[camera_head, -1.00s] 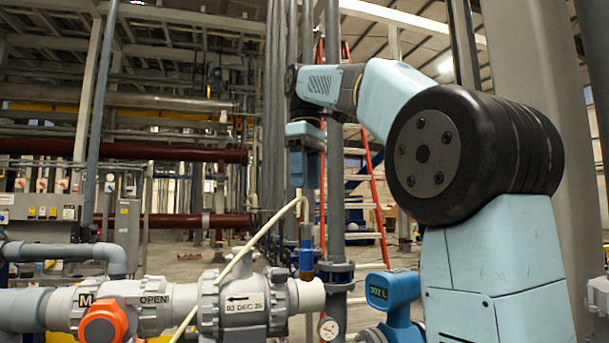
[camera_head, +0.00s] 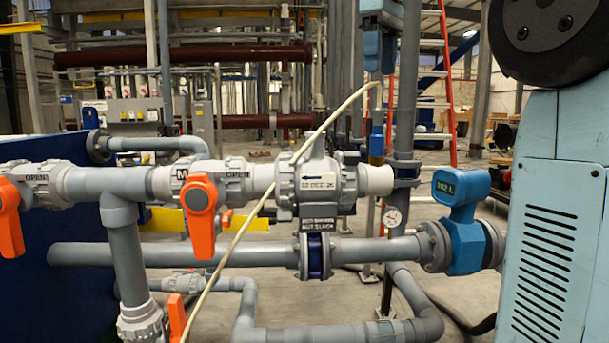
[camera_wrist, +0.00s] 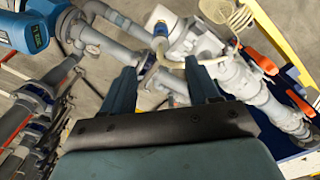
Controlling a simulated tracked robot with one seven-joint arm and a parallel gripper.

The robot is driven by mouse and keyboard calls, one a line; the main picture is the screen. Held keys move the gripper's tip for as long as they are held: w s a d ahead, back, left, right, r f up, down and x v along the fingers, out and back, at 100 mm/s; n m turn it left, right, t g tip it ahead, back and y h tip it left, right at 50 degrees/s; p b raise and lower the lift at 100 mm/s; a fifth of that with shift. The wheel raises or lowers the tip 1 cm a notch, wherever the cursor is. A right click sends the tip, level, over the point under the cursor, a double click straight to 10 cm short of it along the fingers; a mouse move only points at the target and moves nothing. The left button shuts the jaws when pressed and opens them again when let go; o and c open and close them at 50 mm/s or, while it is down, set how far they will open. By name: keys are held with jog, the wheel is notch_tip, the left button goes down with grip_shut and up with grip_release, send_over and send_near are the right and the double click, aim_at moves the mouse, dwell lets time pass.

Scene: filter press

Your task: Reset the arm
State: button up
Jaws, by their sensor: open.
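My gripper (camera_head: 381,52) hangs from the arm at the top of the head view, in front of a vertical grey pipe, above the pipework. In the wrist view my gripper (camera_wrist: 161,72) shows two dark blue fingers spread apart, with nothing between them that I can see held. My light blue arm fills the right edge of the head view. The gripper's upper part is cut off by the top edge there.
A grey valve body (camera_head: 318,186) joins a horizontal pipe with orange-handled valves (camera_head: 201,195). A thin cream hose (camera_head: 240,235) crosses it diagonally. A blue flow meter (camera_head: 462,190) and a small gauge (camera_head: 392,217) stand to the right. A red ladder (camera_head: 447,80) is behind.

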jog(key=s+f+m+t, duration=0.1)
jog(key=s+f+m, duration=0.2)
jog(key=s+f, duration=0.3)
jog(key=s+d+f+m+t, duration=0.1)
jog(key=s+f, duration=0.6)
jog(key=f, duration=1)
jog(key=s+d+f+m+t, duration=0.1)
jog(key=s+f+m+t, duration=0.2)
jog(key=s+f, duration=0.3)
notch_tip(320, 180, down, 6)
jog(key=shift+s+d+r+m, duration=0.15)
jog(key=shift+d+r+m, duration=0.1)
jog(key=shift+m, duration=0.55)
